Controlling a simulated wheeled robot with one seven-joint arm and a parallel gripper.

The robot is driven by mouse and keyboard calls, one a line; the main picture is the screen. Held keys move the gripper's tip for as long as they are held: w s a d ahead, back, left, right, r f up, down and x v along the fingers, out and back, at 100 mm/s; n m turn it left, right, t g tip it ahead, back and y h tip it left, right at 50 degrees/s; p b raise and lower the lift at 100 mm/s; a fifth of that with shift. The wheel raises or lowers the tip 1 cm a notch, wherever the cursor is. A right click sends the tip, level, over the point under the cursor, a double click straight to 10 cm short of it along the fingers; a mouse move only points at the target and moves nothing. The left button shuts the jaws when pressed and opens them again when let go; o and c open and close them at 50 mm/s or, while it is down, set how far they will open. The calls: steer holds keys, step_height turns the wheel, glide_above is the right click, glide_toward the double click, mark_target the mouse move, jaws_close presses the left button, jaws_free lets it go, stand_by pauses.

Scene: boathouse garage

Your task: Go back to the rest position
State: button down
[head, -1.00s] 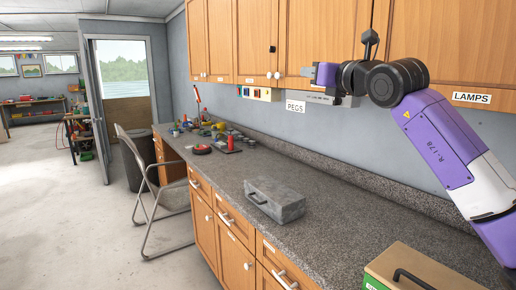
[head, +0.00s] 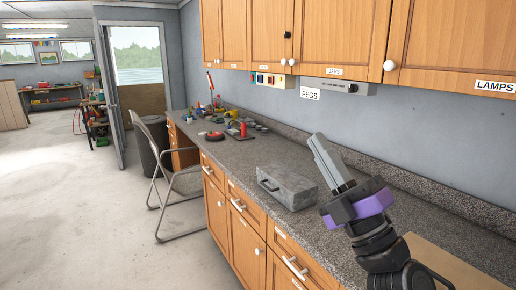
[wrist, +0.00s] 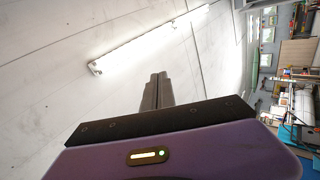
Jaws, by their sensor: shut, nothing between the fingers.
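My gripper (head: 333,160) is over the worktop at the right of the head view, its fingers pointing up and to the left. The two grey fingers lie together with nothing between them. In the wrist view my gripper (wrist: 157,78) also shows shut, pointing toward the ceiling. It stands to the right of the grey toolbox and appears apart from it. The purple wrist part and dark arm links below it are mine.
A grey toolbox (head: 287,187) stands on the speckled worktop (head: 240,156). Wooden wall cupboards (head: 338,35) hang above. Small items, including a red bottle (head: 243,130), stand at the far end. A folding chair (head: 180,183) is beside the drawers. The floor (head: 70,200) at left is clear.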

steer(key=s+d+f+m+t+h, duration=0.1)
steer(key=s+d+f+m+h, duration=0.3)
steer(key=s+f+m+h, duration=0.55)
steer(key=s+d+f+m+h, duration=0.4)
steer(key=s+f+m+h, duration=0.3)
steer(key=s+f+m, duration=0.5)
steer(key=s+f+m+g, duration=0.1)
steer(key=s+f+g, duration=0.3)
steer(key=s+f, duration=0.3)
steer(key=s+d+f+m+g, duration=0.1)
steer(key=s+f, duration=0.6)
steer(key=s, duration=0.7)
steer(key=m+g, duration=0.1)
steer(key=g, duration=0.1)
steer(key=shift+s+f+g+y, duration=0.15)
steer(key=shift+g+y, duration=0.2)
steer(key=shift+g, duration=0.05)
steer(key=shift+d, duration=0.1)
